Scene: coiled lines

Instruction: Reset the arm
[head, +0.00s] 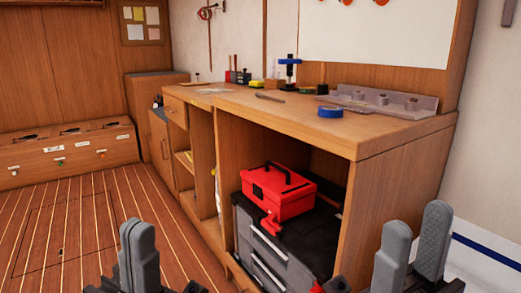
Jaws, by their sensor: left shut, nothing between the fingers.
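My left gripper (136,226) is at the bottom left of the head view, in front of the plank floor. Its two grey fingers are together with nothing between them. My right gripper (417,218) is at the bottom right, in front of the near end of the workbench. Its two grey fingers stand apart, and no object shows between them. Both grippers point upward in the picture, and the lower parts of both arms are cut off by the bottom edge.
A wooden workbench (300,118) runs along the wall, holding a blue tape roll (330,112) and a grey rack (375,101). Below it, a red toolbox (277,193) sits on a dark drawer case (262,243). The plank floor (70,235) at left is clear.

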